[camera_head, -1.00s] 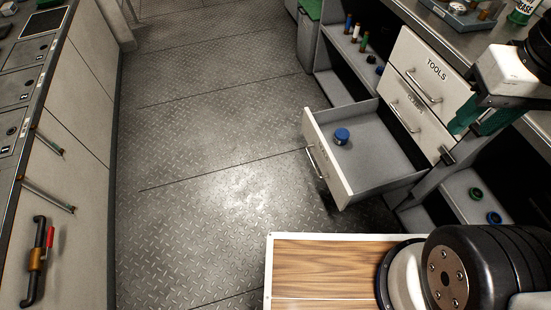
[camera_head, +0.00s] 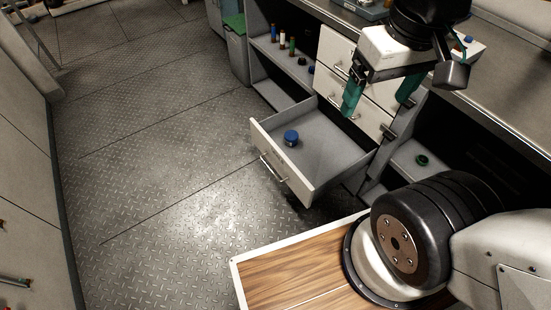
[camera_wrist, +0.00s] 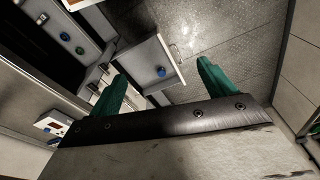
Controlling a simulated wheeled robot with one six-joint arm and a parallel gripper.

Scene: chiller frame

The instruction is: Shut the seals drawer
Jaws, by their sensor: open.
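The seals drawer (camera_head: 272,161) is the lowest of the white-fronted drawers and stands pulled out over the floor. A blue-capped round item (camera_head: 291,138) sits inside it. The drawer (camera_wrist: 160,58) also shows in the wrist view, between my fingers, with the blue item (camera_wrist: 161,72) in it. My gripper (camera_head: 380,98), with green fingers, is open and empty. In the head view it is up and to the right of the drawer, in front of the closed upper drawers. No contact with the drawer shows. The label on the drawer front is not readable from here.
Two closed drawers (camera_head: 341,52) sit above the open one. Open shelves (camera_head: 282,56) with several small bottles are to the left, beside a grey bin (camera_head: 238,50) with a green top. A worktop (camera_head: 500,75) runs along the right. The patterned floor (camera_head: 170,150) before the drawer is clear.

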